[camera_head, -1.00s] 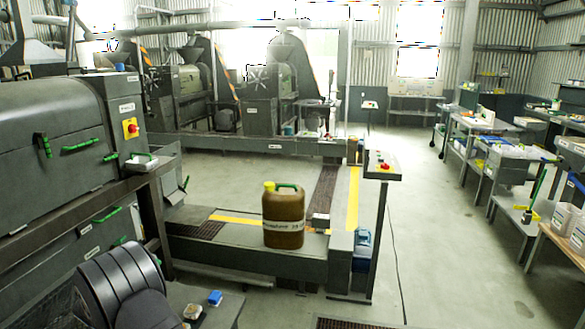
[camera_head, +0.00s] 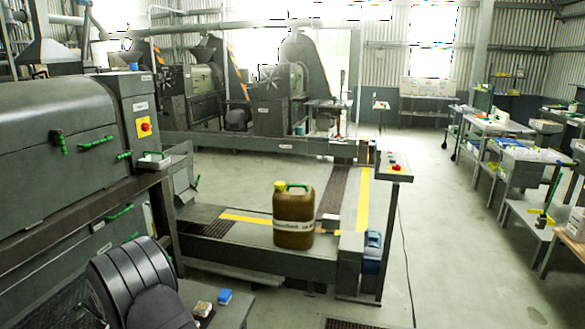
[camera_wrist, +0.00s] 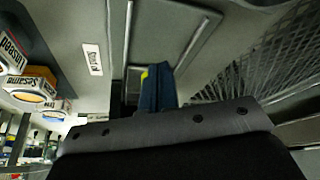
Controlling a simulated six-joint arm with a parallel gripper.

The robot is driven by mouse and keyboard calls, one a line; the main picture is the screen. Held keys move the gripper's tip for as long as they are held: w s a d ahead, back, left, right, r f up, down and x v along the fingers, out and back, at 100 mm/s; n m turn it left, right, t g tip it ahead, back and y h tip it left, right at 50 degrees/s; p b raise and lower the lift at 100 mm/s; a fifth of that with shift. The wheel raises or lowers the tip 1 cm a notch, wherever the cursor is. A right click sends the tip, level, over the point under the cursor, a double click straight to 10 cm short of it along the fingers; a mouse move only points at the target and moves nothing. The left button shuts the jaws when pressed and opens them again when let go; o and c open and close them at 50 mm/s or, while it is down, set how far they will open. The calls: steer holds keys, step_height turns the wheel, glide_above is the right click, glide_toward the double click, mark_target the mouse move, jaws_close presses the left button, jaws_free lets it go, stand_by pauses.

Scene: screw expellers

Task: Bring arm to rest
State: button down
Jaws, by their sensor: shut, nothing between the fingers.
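My gripper (camera_wrist: 157,98) shows in the wrist view, with its grey bolted bar and black housing across the bottom. It is shut with nothing held. A narrow dark blue shape with a yellow patch rises at the middle of the bar; I cannot tell all its details. In the head view, my dark ribbed arm (camera_head: 130,280) is at the lower left, in front of the grey machine; the gripper is not clearly visible there.
A grey machine (camera_head: 60,130) with green handles stands close on the left. A brown jerrycan (camera_head: 293,222) stands on a low platform. A control post (camera_head: 390,172) is right of it. A small blue object (camera_head: 224,297) lies below. Open floor (camera_head: 450,240) is at right.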

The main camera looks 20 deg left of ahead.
steer(key=shift+w+f, duration=0.5)
steer(key=shift+f, duration=0.15)
steer(key=shift+w, duration=0.2)
step_height(320, 180, up, 4)
steer(key=shift+r, duration=0.25)
steer(key=shift+d+r+n, duration=0.1)
steer(key=shift+r+n, duration=0.4)
steer(key=shift+r, duration=0.05)
